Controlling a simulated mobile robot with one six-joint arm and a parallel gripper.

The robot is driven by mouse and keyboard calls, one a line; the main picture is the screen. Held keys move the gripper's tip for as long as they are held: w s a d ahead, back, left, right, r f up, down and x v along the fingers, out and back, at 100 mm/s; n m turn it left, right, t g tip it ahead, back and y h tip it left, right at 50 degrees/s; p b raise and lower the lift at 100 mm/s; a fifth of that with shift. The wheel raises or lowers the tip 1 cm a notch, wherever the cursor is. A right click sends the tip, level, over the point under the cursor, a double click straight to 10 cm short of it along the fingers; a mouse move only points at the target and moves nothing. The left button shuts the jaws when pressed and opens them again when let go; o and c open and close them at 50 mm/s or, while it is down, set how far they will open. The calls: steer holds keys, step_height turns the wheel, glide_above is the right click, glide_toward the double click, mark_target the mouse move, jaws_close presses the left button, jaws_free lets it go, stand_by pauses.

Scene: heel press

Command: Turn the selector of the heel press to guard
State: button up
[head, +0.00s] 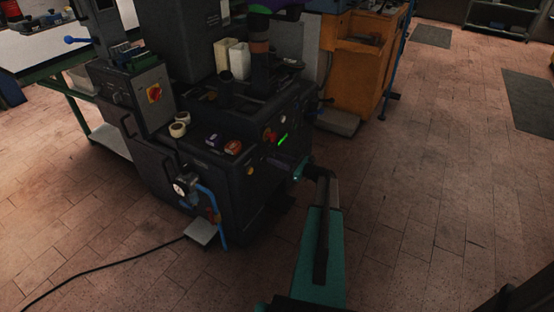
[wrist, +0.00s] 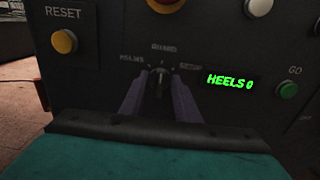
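The heel press (head: 160,165) is the dark machine in the middle of the head view. Its selector (wrist: 160,88) is a small dark knob on the front panel in the wrist view, its pointer roughly upright. Small labels fan out above it, too blurred to read surely. My gripper (wrist: 160,82) has its two purple fingers on either side of the selector, with a gap seen around the knob. Contact is not visible. In the head view my gripper (head: 299,172) is at the press front, and the selector is hidden there.
Around the selector are a yellow RESET button (wrist: 64,41), a red button (wrist: 166,3), a green display reading HEELS 0 (wrist: 230,82) and a green GO button (wrist: 287,90). A blue pipe (head: 213,210) and a pedal (head: 199,232) stand at the press's lower front.

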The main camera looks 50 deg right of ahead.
steer(key=shift+s, duration=0.1)
steer(key=v, duration=1.3)
steer(key=shift+s+p, duration=0.35)
steer(key=shift+p, duration=0.05)
steer(key=shift+w+f, duration=0.1)
